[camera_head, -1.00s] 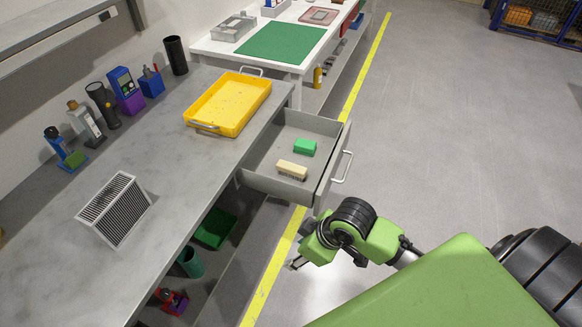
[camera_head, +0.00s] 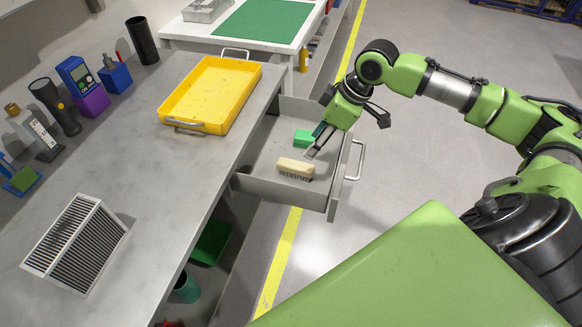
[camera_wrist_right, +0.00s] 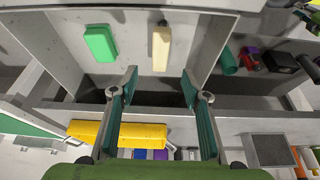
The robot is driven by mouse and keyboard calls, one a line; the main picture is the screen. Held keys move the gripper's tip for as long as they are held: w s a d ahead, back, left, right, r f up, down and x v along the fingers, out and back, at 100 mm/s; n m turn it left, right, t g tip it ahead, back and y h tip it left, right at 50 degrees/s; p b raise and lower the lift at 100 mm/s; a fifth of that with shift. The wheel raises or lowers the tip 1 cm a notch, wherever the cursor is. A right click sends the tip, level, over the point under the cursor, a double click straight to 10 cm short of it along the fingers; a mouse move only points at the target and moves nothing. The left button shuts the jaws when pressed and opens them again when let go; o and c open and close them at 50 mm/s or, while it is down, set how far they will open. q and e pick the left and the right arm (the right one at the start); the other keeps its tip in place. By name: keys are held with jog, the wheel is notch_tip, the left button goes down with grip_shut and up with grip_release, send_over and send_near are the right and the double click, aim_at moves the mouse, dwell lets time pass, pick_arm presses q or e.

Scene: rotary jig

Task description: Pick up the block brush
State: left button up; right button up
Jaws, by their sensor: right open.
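The block brush (camera_head: 295,167), a cream block with darker bristles beneath, lies in the open grey drawer (camera_head: 262,188) near its front. A green block (camera_head: 303,138) lies beside it, farther back. My right gripper (camera_head: 316,147) is over the drawer, above and beside the brush, its fingers pointing down. In the right wrist view, its two teal-padded fingers (camera_wrist_right: 158,84) are spread wide with nothing between them. The brush (camera_wrist_right: 161,48) shows beyond the fingertips, roughly in line with the gap, and the green block (camera_wrist_right: 100,43) is to its left. My left gripper is not in view.
The drawer walls surround the brush, with the handle (camera_head: 355,160) on the right side. The grey workbench (camera_head: 150,165) is at left, with a yellow tray (camera_head: 212,95) close to the drawer. A slatted grey filter (camera_head: 75,245) stands nearer. Open floor lies to the right.

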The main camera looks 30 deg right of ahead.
send_over(297, 165)
jog(key=s+d, duration=0.2)
jog(key=f, duration=0.5)
jog(key=shift+a, duration=0.25)
jog(key=x, duration=0.2)
jog(key=shift+w+a+f, duration=0.1)
jog(key=shift+w+f, duration=0.05)
jog(key=shift+f, duration=0.25)
jog(key=x, duration=0.3)
jog(key=shift+w+a+f, duration=0.15)
jog(key=shift+w+f, duration=0.1)
jog(key=shift+f, duration=0.2)
pick_arm(q)
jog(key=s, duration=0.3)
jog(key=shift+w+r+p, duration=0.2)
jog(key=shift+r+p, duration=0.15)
jog(key=shift+p, duration=0.1)
pick_arm(e)
jog(key=shift+f, duration=0.3)
grip_shut()
